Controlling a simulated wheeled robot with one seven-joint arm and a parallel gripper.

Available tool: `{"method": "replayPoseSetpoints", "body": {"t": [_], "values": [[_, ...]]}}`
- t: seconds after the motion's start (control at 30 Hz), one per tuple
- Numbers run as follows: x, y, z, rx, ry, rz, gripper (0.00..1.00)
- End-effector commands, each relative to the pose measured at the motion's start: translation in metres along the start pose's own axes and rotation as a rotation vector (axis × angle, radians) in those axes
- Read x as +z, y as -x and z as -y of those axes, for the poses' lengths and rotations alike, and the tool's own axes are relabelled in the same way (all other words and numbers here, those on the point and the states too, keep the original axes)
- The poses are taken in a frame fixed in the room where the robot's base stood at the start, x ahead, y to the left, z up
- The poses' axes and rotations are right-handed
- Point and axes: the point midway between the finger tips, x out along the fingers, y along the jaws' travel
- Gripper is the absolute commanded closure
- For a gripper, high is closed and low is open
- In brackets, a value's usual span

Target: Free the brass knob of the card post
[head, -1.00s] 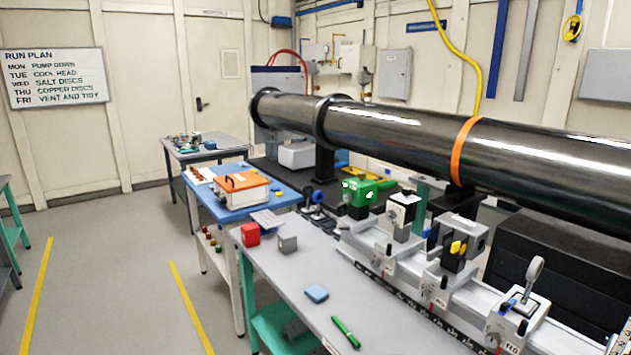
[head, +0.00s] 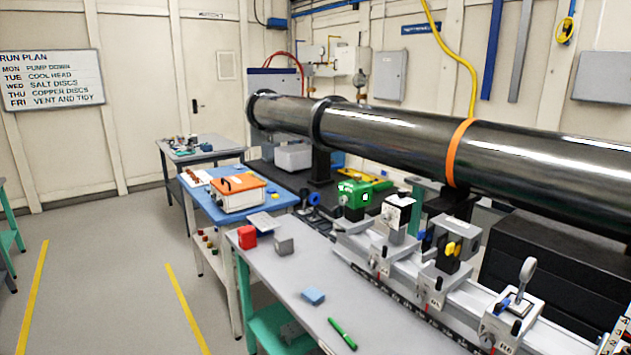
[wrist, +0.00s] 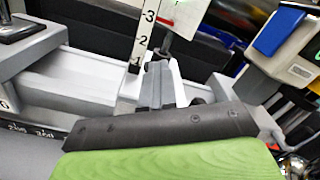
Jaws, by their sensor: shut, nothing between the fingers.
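In the wrist view a white upright scale (wrist: 146,33) with black numerals stands just beyond my fingertips. A white card (wrist: 186,14) with a red mark shows at the top edge beside it. These look like parts of the card post. My gripper (wrist: 158,66) is shut and empty, its tips close to the foot of the scale; I cannot tell whether they touch. I cannot make out the brass knob in either view. In the head view a numbered strip (head: 613,338), perhaps the same scale, is cut off at the bottom right corner. My gripper is outside the head view.
A pale rail (head: 464,296) carries several mounts, including one with a yellow knob (head: 450,249) and one with an upright lever (head: 524,279). A blue-topped block (wrist: 279,31) stands at the wrist view's right. A green pen (head: 342,333) lies on the grey bench (head: 275,310).

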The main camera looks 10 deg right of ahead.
Motion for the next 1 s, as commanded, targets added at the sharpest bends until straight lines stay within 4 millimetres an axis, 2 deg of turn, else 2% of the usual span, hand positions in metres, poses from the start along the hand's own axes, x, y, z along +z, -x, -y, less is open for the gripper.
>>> {"method": "replayPoseSetpoints", "body": {"t": [0.03,0.37,0.8,1.0], "values": [[0.003,-0.001,-0.010,0.026,-0.010,0.006,1.00],[0.013,0.001,-0.009,0.025,-0.011,0.010,1.00],[0.006,0.057,-0.007,0.016,-0.002,0.004,1.00],[0.009,0.060,-0.004,0.015,-0.002,0.002,1.00]]}}
